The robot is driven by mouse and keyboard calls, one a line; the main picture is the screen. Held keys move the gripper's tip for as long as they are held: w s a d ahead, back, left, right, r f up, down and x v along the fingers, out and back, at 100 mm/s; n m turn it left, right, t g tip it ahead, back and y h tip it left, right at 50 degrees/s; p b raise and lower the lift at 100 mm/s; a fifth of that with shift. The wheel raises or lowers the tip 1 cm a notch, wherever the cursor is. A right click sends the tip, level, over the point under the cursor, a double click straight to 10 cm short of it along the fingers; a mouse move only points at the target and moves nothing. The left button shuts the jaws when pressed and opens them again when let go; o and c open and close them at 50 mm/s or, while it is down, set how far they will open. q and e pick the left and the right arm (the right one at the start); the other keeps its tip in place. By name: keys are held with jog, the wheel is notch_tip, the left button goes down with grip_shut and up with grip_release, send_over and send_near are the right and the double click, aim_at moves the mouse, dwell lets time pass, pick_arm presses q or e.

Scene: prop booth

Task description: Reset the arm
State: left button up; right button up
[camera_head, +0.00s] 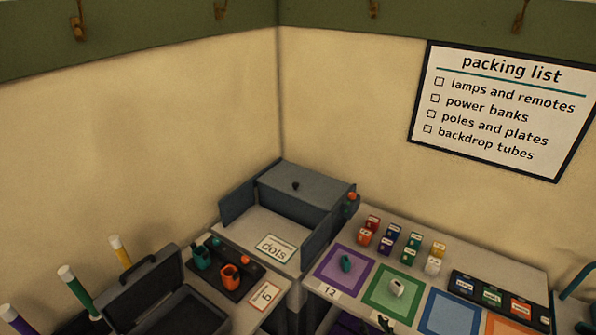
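A small dark piece of my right gripper (385,323) shows at the bottom edge, in front of the green mat (412,310). The rest of it is cut off by the frame, and its opening cannot be made out. Nothing is seen held in it. My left gripper is not in view.
A purple mat (330,267) bears a teal item (347,263), and a white item (397,287) lies on the green mat. A blue mat (452,314) is bare. Small coloured blocks (390,232) stand behind. A grey box (305,182) fills the corner; an open dark case (150,290) stands left.

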jog(key=s+d+f+g+h, duration=0.1)
jog(key=s+d+f+g, duration=0.15)
jog(key=s, duration=0.85)
jog(key=s+d+f+m+g, duration=0.1)
jog(key=s+d+g, duration=0.25)
jog(key=s, duration=0.65)
jog(key=s+d+f+g+h, duration=0.1)
jog(key=s+d+g, duration=0.25)
jog(key=s, duration=0.75)
jog(key=s+a+f+x, duration=0.1)
jog(key=s+x, duration=0.2)
jog(key=x, duration=1.1)
jog(key=s+a+x, duration=0.1)
jog(key=s+x, duration=0.2)
jog(key=x, duration=1)
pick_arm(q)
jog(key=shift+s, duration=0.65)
pick_arm(e)
jog(key=s+f+n+g, duration=0.1)
jog(key=s+f, duration=1.8)
jog(key=f, duration=0.1)
jog(key=shift+s+a+y, duration=0.15)
jog(key=shift+a+y, duration=0.15)
jog(key=shift+g, duration=0.25)
